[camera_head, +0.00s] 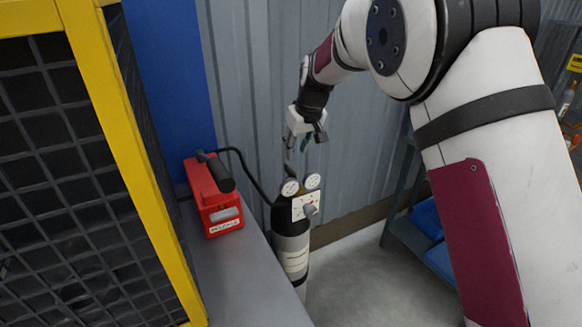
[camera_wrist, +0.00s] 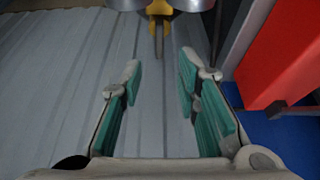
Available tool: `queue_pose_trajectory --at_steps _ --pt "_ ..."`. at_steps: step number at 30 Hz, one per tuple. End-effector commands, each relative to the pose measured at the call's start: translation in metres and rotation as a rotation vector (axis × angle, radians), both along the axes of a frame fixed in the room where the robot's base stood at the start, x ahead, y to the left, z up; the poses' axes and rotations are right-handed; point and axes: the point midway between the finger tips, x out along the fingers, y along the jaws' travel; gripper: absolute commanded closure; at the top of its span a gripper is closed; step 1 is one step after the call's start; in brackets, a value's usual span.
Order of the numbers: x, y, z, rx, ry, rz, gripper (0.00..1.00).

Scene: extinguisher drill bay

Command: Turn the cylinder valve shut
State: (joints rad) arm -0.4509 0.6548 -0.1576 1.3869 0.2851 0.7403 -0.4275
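The cylinder (camera_head: 291,250) stands upright beside the grey bench, dark at the top with a pale band below. Two round white gauges (camera_head: 290,187) and a pale plate with a grey knob (camera_head: 310,210) sit at its top. My gripper (camera_head: 297,150) is above the gauges, apart from them. In the wrist view my gripper (camera_wrist: 160,82) is open, with teal pads and nothing between them. Beyond the fingertips, a yellow fitting with a dark stem (camera_wrist: 158,22) shows between two round metallic shapes, cut off by the top edge. I cannot tell which part is the valve handle.
A red case (camera_head: 222,207) with a black handle stands on the grey bench (camera_head: 250,285), left of the cylinder; a dark hose runs from it towards the cylinder top. A yellow-framed mesh cage (camera_head: 130,150) is at left. A corrugated wall is behind. Blue bins (camera_head: 428,217) are at right.

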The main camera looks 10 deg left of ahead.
Motion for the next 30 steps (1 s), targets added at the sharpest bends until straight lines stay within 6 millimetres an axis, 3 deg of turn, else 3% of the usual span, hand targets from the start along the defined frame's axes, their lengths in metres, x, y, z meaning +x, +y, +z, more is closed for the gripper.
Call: queue_pose_trajectory --at_steps 6,15,28,30 --pt "0.013 0.009 -0.043 -0.002 0.003 0.000 0.70" --pt "0.027 0.018 -0.080 0.000 0.001 -0.002 0.70" --pt "0.030 0.020 -0.088 0.000 0.001 -0.001 0.70" --pt "0.030 0.020 -0.088 0.000 0.001 -0.001 0.86"
